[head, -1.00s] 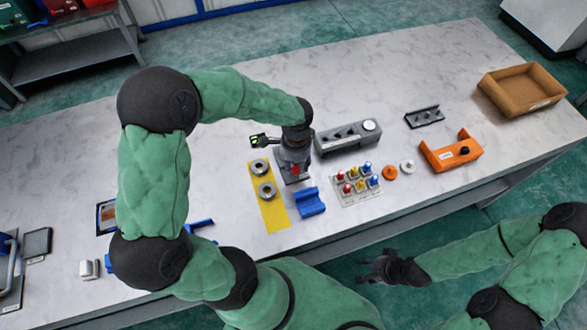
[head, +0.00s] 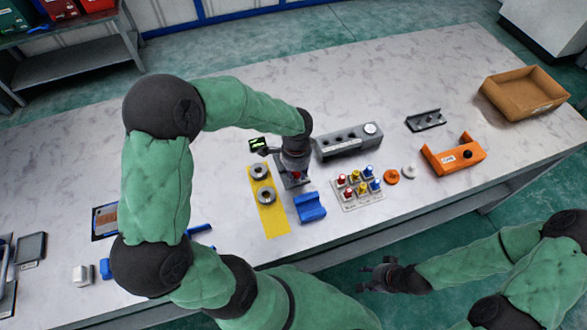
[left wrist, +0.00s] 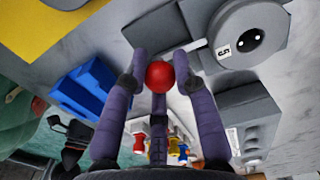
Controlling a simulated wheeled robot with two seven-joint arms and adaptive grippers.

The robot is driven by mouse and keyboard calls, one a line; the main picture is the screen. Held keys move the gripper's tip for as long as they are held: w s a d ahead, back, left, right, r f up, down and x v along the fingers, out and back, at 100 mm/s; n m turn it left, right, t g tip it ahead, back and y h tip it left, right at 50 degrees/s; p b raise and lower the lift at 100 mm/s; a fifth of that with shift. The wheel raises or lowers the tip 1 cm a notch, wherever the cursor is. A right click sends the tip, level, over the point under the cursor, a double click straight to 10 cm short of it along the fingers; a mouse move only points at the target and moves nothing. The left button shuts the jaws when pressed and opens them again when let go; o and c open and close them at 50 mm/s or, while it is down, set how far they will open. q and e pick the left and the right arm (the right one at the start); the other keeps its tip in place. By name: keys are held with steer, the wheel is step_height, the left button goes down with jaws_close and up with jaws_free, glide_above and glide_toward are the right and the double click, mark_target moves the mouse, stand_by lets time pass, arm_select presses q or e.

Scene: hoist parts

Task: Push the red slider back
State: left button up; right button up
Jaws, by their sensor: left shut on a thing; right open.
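The red slider shows as a round red knob (left wrist: 159,76) in the left wrist view, with a small part of it (head: 297,175) visible in the head view. My left gripper (left wrist: 160,62) is shut on the knob, one finger on each side. In the head view my left gripper (head: 294,168) points down over a small grey base (head: 293,182) and hides most of it. A small dark screen with green marks (head: 258,143) stands just left of the gripper. My right gripper (head: 374,276) is open and empty, off the table's front edge.
A yellow strip with two grey rings (head: 272,218) lies left of the base, and a blue block (head: 309,207) in front. A grey box (head: 349,141) and a tray of coloured plugs (head: 345,199) are to the right. An orange bracket (head: 452,156) is farther right.

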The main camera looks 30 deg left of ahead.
arm_select(q)
steer(key=shift+w+a, duration=0.25)
steer(key=shift+a, duration=0.05)
stand_by(1.1)
steer(key=o, duration=0.8)
steer(key=shift+r+p, duration=3)
steer(key=shift+r, duration=0.5)
